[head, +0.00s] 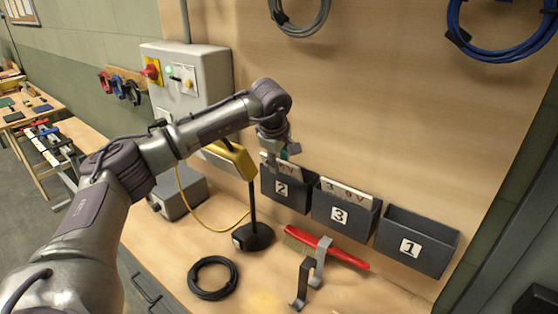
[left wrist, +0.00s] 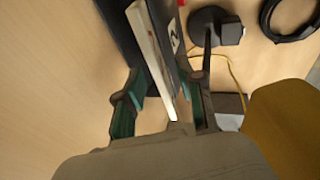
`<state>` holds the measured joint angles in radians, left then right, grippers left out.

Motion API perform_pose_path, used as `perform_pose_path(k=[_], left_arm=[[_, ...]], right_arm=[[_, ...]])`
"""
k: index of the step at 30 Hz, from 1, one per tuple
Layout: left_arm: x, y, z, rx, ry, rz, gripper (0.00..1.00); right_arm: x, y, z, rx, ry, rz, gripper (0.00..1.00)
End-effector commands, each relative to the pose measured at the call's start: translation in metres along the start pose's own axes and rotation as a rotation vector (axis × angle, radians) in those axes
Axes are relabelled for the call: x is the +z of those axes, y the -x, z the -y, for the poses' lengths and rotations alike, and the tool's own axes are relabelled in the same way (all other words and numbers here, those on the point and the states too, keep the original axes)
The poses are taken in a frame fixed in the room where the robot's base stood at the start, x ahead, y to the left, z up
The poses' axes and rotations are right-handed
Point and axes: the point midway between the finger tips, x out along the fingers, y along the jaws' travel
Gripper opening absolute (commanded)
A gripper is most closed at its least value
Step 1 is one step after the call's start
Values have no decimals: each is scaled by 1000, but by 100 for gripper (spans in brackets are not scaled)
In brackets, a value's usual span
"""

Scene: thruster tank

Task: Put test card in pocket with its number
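Three dark wall pockets stand in a row: pocket 2 (head: 283,201), pocket 3 (head: 340,228) and pocket 1 (head: 410,255). A pale test card (head: 291,169) stands in pocket 2, its top edge above the rim and its printing mostly hidden by my gripper. Another card (head: 348,194), reading about "3.0V", stands in pocket 3. Pocket 1 shows no card. My left gripper (head: 281,155) is over pocket 2. In the left wrist view its green-padded fingers (left wrist: 163,107) are apart, either side of the card (left wrist: 155,55), with gaps visible. My right gripper is not in view.
A red-handled brush (head: 340,254) and hook-like brackets (head: 303,283) lie below the pockets. A black cable coil (head: 212,278) and a black stand (head: 253,236) with a yellow device (head: 232,160) are on the bench. A grey control box (head: 187,80) is behind my arm.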

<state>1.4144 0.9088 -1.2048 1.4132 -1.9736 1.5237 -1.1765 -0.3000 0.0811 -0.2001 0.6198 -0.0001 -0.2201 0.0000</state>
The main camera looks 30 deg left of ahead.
Motion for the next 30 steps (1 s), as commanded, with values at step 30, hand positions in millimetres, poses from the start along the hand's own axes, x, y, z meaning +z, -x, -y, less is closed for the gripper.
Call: perform_pose_path(k=[30], left_arm=[[0,120,0,0,0,0,38]], right_arm=[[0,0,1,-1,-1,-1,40]])
